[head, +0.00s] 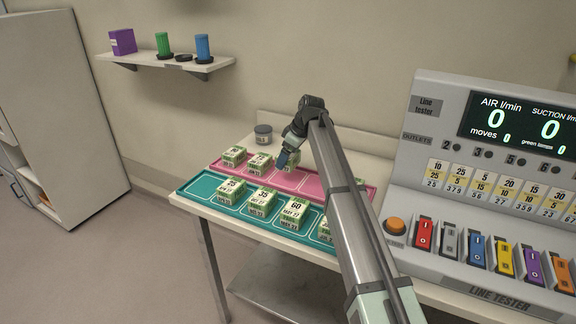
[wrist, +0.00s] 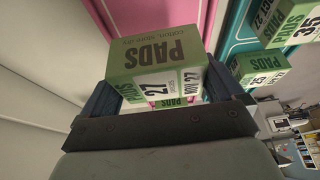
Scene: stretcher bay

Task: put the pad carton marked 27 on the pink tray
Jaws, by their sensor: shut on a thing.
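The pad carton marked 27 (wrist: 155,62) is a green and white box labelled PADS, between the two dark jaws of my gripper (wrist: 165,88) in the wrist view. My gripper is shut on it. I cannot tell whether the carton touches the tray. Two other cartons, left (head: 234,155) and right (head: 260,163), sit on the pink tray's left part.
The teal tray (head: 263,215) in front holds several cartons, including ones marked 25 (head: 230,190), 35 (head: 262,202) and 60 (head: 295,213). The line tester (head: 480,180) stands to the right.

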